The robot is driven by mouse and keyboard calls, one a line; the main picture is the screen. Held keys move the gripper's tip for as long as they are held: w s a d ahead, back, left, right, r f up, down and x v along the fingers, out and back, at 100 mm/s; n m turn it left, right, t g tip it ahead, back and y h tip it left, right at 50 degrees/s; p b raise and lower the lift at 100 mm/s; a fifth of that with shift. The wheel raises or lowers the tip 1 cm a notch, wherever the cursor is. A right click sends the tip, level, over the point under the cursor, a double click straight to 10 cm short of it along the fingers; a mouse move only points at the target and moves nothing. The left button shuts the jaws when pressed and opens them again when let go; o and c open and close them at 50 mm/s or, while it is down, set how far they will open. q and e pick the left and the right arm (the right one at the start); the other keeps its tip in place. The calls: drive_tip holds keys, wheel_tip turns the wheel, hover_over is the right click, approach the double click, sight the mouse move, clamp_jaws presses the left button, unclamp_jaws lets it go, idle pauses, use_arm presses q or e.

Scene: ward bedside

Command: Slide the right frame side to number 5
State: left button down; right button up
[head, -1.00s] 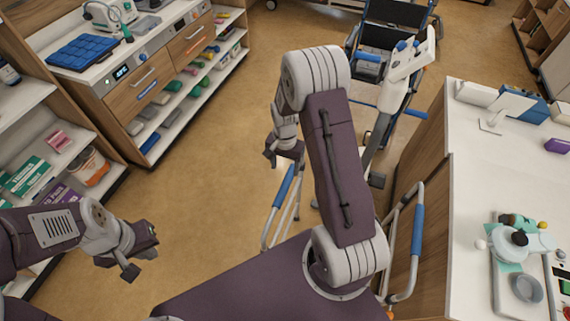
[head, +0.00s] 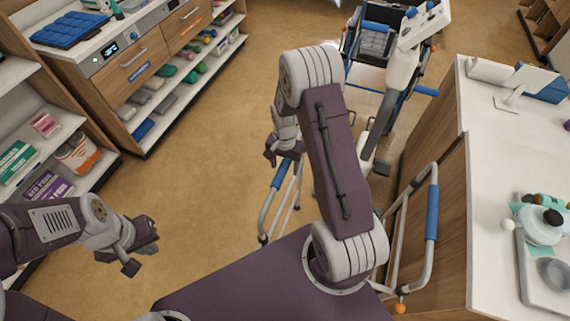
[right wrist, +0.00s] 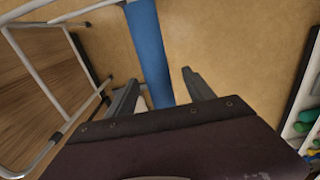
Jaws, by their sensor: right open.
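A grey tubular frame shows two sides with blue grips in the head view. One blue grip (head: 281,174) is left of my right arm, the other (head: 432,213) is beside the counter. My right gripper (head: 284,157) is at the upper end of the left-hand grip. In the right wrist view the blue grip (right wrist: 150,45) runs between the two spread fingers of my gripper (right wrist: 162,88); contact cannot be told. My left gripper (head: 140,249) is empty, its jaws apart, over the floor at left. No number marks are readable.
A white counter (head: 490,180) with medical items stands at right, close to the frame. Left are a drawer cabinet (head: 130,85) and stocked shelves. A wheelchair (head: 375,45) and a white wheeled device (head: 405,60) stand behind the frame. Open floor lies between.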

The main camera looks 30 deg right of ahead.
clamp_jaws()
drive_tip(key=shift+r+p, duration=3.45)
drive_tip(key=shift+r, duration=0.45)
unclamp_jaws()
drive_tip(key=shift+f, duration=0.1)
